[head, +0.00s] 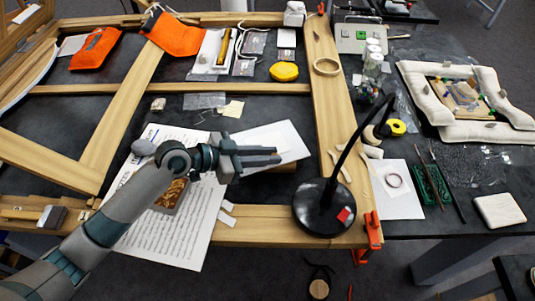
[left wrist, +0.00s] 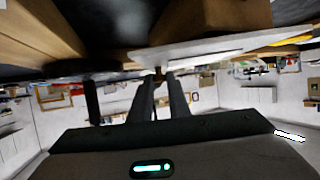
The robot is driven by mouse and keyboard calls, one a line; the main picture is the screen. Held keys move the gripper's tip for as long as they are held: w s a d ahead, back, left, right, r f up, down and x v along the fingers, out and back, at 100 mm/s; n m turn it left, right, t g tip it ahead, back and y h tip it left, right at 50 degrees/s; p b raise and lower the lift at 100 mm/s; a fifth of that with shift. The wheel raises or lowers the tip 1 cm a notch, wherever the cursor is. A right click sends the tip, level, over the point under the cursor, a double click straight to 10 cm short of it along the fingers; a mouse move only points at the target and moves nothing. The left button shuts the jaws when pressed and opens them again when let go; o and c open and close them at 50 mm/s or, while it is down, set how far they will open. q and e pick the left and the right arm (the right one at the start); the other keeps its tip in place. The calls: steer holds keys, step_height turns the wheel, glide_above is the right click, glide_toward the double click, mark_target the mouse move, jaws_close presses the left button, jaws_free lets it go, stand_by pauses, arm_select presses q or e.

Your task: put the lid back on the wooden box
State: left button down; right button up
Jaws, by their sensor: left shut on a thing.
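My left gripper (head: 278,155) reaches in from the left, low over the table, with its fingers pointing right. In the left wrist view, its fingers (left wrist: 158,80) close on a small, dark, unclear piece at their tips. A shallow dark-edged box-like thing (head: 172,196) with a gilt, patterned inside lies on the printed sheet, partly behind my arm. A brown wooden piece (head: 284,168) shows just below my fingers, mostly hidden; a brown block (left wrist: 215,18) fills the top of the left wrist view. I cannot tell which of these is the lid. My right gripper is not in view.
A black lamp (head: 325,207) stands right of my gripper on the wooden frame (head: 330,90). An orange clamp (head: 373,230) grips the frame's edge. White paper (head: 292,138) and a printed sheet (head: 180,240) lie around my gripper. Bare dark table shows behind it.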

arm_select(q)
steer(key=shift+f, duration=0.15)
steer(key=c, duration=1.7)
jaws_free()
steer(key=shift+o, duration=0.2)
steer(key=shift+r+p, duration=0.4)
steer(key=shift+r, duration=0.15)
steer(key=shift+a, duration=0.3)
steer(key=b+v, duration=0.4)
steer(key=v, duration=0.7)
steer(key=shift+a, duration=0.15)
